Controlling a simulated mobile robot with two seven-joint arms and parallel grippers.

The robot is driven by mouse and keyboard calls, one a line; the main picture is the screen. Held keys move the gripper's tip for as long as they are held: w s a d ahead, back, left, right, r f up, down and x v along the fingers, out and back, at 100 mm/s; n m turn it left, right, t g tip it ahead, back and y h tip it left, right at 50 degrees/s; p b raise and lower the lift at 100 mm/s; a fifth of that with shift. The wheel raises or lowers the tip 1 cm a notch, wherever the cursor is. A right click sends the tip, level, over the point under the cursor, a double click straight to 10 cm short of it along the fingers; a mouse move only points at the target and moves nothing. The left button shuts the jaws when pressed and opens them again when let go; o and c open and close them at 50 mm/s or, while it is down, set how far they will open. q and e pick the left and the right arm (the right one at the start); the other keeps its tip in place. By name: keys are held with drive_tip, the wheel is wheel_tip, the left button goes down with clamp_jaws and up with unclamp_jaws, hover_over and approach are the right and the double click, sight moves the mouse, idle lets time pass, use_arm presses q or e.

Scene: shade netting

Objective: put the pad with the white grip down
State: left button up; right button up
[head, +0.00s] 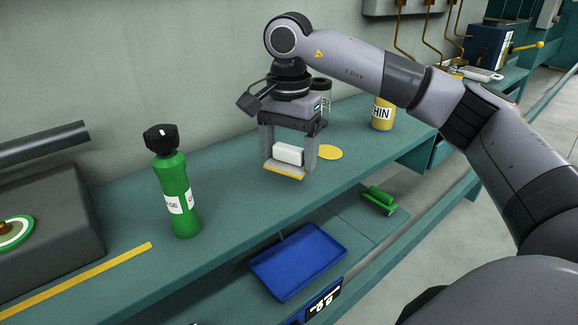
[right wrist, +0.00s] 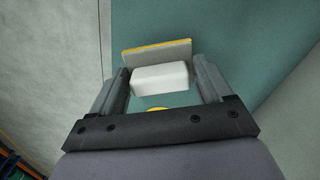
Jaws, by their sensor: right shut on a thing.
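The pad with the white grip (head: 286,170) is a thin grey plate with a yellow edge and a white block as its grip. My right gripper (head: 289,156) is shut on the white grip and points down over the teal bench (head: 235,197). In the right wrist view the white grip (right wrist: 160,79) sits between the two fingers, with the yellow-edged plate (right wrist: 157,54) beyond it. I cannot tell whether the plate touches the bench. A flat yellow disc (head: 328,152) lies on the bench just right of the pad. My left gripper is not in view.
A green bottle (head: 176,195) with a black cap stands left of the pad. A yellow can (head: 382,113) stands to the right, and a clear container (head: 325,105) behind the gripper. A blue tray (head: 298,260) and a green roller-like thing (head: 379,199) are on the lower shelf.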

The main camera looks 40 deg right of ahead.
sight(289, 161)
wheel_tip(289, 161, down, 4)
drive_tip(key=shift+r, duration=0.25)
drive_tip(key=shift+f, duration=0.2)
drive_tip(key=o, duration=1)
drive_tip(key=shift+c, duration=0.2)
drive_tip(key=shift+r, duration=0.1)
